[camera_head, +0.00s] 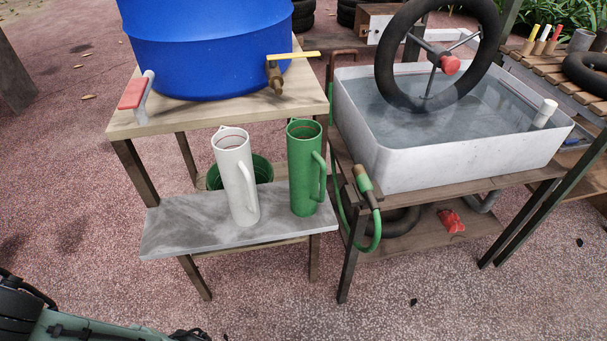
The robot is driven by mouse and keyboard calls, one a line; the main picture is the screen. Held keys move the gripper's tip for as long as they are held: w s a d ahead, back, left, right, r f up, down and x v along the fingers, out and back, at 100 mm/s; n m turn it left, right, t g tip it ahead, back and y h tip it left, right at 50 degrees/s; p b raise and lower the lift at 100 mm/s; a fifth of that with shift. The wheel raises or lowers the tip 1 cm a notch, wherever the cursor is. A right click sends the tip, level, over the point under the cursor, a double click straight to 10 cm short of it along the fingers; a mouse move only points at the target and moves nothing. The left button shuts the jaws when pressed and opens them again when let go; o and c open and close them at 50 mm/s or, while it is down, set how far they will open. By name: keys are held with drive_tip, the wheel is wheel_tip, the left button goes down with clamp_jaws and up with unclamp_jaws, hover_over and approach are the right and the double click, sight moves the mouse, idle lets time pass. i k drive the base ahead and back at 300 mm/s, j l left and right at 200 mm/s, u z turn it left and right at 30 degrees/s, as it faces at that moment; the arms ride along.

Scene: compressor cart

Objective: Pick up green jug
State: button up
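The green jug (303,170) is a tall cylinder standing upright on the grey shelf (172,228). Its handle faces right, and its top is open. A white jug (235,180) of similar shape stands upright to its left, with a gap between them. Part of my arm (80,327) shows at the bottom left corner, well away from the jugs. My gripper's fingers cannot be made out there.
A blue barrel (205,55) with a tap sits on the wooden stand above the shelf. A green bucket (262,168) is behind the jugs. To the right stand a green hose (375,230) and a white water tub (455,165) holding a wheel.

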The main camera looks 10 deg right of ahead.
sight(305, 135)
drive_tip(key=l+u, duration=0.2)
drive_tip(key=u, duration=0.35)
drive_tip(key=k+l+u, duration=0.2)
drive_tip(key=l, duration=0.15)
drive_tip(key=l+u, duration=0.15)
drive_tip(key=l, duration=0.25)
drive_tip(key=k+l+u, duration=0.2)
drive_tip(key=k+l, duration=0.1)
drive_tip(key=l, duration=0.3)
drive_tip(key=k+l, duration=0.15)
drive_tip(key=l, duration=0.2)
drive_tip(key=k+l+u, duration=0.1)
drive_tip(key=l, duration=0.3)
drive_tip(key=k+l, duration=0.15)
drive_tip(key=l, duration=0.2)
